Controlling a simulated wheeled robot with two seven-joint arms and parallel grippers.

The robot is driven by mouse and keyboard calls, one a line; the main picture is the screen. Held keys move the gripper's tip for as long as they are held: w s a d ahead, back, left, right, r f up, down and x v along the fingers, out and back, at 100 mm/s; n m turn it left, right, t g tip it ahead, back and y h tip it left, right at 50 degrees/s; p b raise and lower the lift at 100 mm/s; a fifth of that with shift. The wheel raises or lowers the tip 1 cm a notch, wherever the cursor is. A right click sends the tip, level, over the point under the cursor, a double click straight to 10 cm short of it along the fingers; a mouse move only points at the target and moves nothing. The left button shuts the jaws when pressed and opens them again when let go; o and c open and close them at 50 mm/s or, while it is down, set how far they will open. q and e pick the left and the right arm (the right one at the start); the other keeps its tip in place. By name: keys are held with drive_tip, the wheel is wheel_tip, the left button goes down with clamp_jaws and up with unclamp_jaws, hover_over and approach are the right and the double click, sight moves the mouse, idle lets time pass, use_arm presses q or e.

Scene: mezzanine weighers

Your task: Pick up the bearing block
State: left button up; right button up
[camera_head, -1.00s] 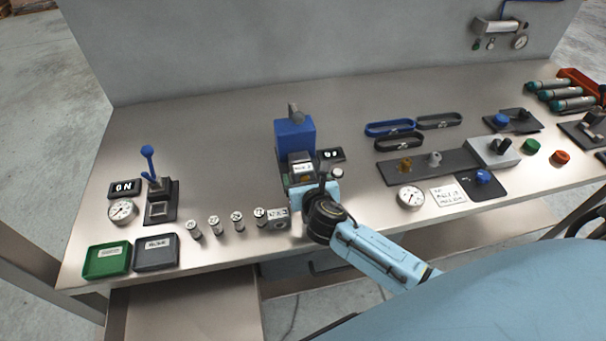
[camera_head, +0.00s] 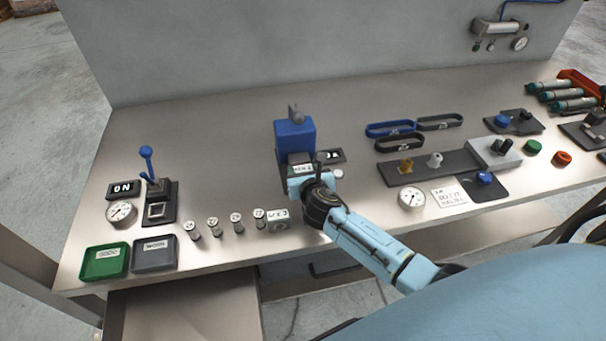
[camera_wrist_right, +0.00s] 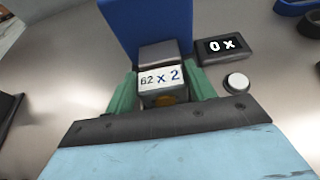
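A small grey block with a white label reading "62 x 2" (camera_wrist_right: 163,80) sits in front of the blue stand (camera_head: 295,138). It appears to be the bearing block, and a brownish round part shows below its label. My right gripper (camera_wrist_right: 163,92) has its green fingers on either side of this block, very close to its sides. Whether they press on it I cannot tell. In the head view the right gripper (camera_head: 305,183) covers most of the block, leaving its label (camera_head: 302,168) showing. My left gripper is not in view.
Another small labelled block (camera_head: 278,226) stands near the front edge, beside several small cylinders (camera_head: 215,228). A display (camera_head: 332,156) and a white button (camera_wrist_right: 237,82) are right of the stand. A green tray (camera_head: 105,262) and grey tray (camera_head: 154,254) lie left.

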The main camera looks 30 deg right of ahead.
drive_tip(key=c, duration=0.4)
wheel_tip(320, 180, up, 10)
drive_tip(key=p, duration=0.3)
drive_tip(key=shift+c, duration=0.2)
drive_tip(key=s+a+r+n+y+b, duration=0.2)
drive_tip(key=s+a+b, duration=0.4)
drive_tip(key=s+b, duration=0.4)
drive_tip(key=shift+s+a+r+n+t+y, duration=0.35)
drive_tip(key=shift+s+r+y, duration=0.3)
drive_tip(key=shift+s, duration=0.35)
